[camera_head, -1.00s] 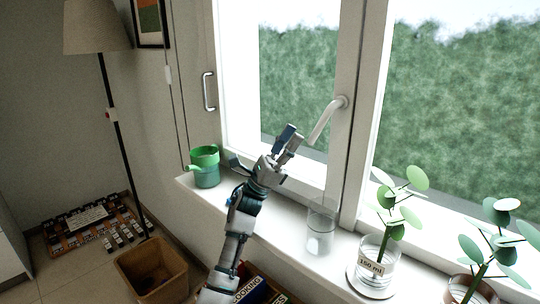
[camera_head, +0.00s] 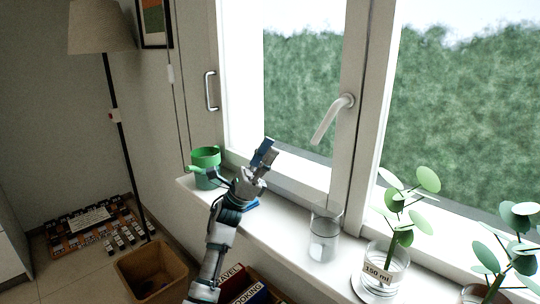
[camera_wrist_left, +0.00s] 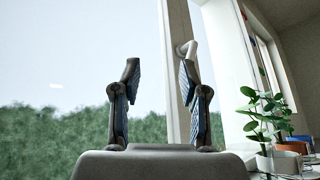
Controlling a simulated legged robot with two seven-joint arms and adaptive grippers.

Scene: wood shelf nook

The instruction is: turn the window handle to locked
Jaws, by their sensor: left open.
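The white window handle (camera_head: 328,122) is on the upright frame between the two panes. Its grip slants down and to the left from its pivot. My left gripper (camera_head: 266,154) is open and empty, to the left of the handle and lower in the head view, above the sill. It is apart from the handle in that view. In the left wrist view the open fingers (camera_wrist_left: 160,90) stand upright, with the handle (camera_wrist_left: 187,48) showing beyond the right finger, which partly hides it. My right gripper is not in view.
On the sill (camera_head: 284,216) are a green cup (camera_head: 206,158), a clear glass (camera_head: 323,238) and a plant in a jar marked 150 ml (camera_head: 385,268). Another plant (camera_head: 515,245) is at the right. A bin (camera_head: 150,270) and a floor lamp (camera_head: 115,120) stand at the left.

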